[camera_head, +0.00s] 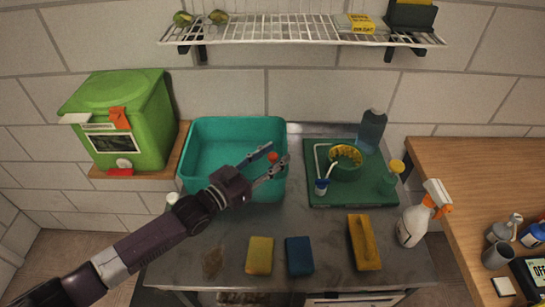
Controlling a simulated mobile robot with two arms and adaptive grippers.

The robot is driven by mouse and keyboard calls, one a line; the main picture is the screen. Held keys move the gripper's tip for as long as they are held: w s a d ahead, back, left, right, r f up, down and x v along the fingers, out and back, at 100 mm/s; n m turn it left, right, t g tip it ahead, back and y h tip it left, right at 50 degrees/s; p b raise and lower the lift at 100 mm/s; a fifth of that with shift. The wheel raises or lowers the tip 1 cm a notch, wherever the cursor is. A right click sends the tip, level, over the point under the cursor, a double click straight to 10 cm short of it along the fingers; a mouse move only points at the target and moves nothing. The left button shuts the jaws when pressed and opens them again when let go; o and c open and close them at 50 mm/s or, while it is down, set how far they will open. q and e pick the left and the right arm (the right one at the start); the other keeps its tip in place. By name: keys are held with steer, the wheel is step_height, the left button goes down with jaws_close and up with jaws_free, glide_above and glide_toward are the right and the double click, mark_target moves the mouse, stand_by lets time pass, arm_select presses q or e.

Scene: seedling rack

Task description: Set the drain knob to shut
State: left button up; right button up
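A small red knob (273,156) shows at the right side of the teal basin (234,124); it looks like the drain knob. Its setting is too small to read. My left gripper (278,152) reaches in from the left across the basin's front right corner. Its two fingers are spread apart, with the red knob showing between them. I cannot tell whether either finger touches it. My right gripper is not in view.
A green bin (97,92) stands left of the basin. A green tray (318,198) with a pot and bottles lies to the right. Two sponges, a yellow brush (363,243) and a spray bottle (411,226) occupy the front. A wire shelf (300,33) hangs above.

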mark_target(272, 155)
arm_select(q)
step_height(272, 155, up, 10)
steer(key=shift+f, duration=0.2)
stand_by(0.5)
